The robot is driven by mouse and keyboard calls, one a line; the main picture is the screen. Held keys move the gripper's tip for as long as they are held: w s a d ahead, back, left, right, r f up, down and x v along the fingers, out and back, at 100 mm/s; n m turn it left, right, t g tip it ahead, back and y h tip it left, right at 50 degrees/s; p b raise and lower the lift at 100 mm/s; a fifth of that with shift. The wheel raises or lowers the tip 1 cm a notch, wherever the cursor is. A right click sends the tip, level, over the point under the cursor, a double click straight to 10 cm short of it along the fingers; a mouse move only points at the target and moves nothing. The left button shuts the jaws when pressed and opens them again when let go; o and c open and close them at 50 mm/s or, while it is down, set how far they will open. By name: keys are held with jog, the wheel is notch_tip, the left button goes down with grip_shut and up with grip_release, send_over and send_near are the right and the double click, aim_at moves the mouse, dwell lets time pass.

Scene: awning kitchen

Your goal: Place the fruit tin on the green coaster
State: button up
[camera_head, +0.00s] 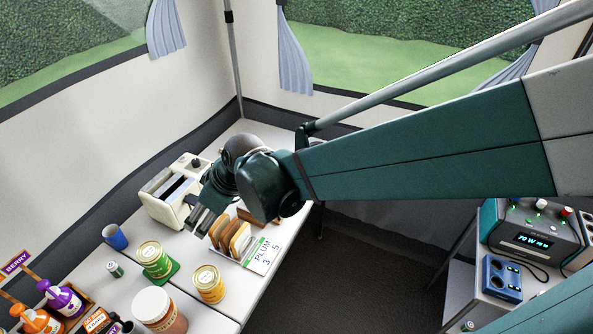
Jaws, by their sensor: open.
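A tin with a green and yellow label (154,261) stands upright toward the left of the table. It stands on the green coaster (168,276), whose edge shows around its base. A second tin with a yellow-orange label (209,285) stands upright to its right, near the table edge. I cannot read either label, so which is the fruit tin is unclear. My gripper (198,218) is open and holds nothing that I can see. It hangs beyond both tins, between the toaster and the toast rack, apart from the tins.
A cream toaster (158,208) and a toast rack (224,244) flank my gripper. A PLUM card (263,255), blue mug (115,238), small jar (115,269) and large white-lidded jar (158,309) surround the tins. Bottles (63,301) crowd the left. A console (533,238) stands far right.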

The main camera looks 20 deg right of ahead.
jog(key=s+d+r+m+t+h, duration=0.1)
jog(key=s+d+r+m, duration=0.1)
jog(key=d, duration=0.6)
jog(key=s+d+r+m+t+h, duration=0.1)
jog(key=s+d+r+m+h, duration=0.1)
jog(key=s+d, duration=0.5)
jog(key=s+d+r+m+t+h, duration=0.1)
jog(key=s+d+r+m, duration=0.3)
jog(key=d, duration=0.7)
jog(key=shift+s+d+r+m+h, duration=0.25)
jog(key=shift+m+h, duration=0.05)
jog(key=shift+m, duration=0.6)
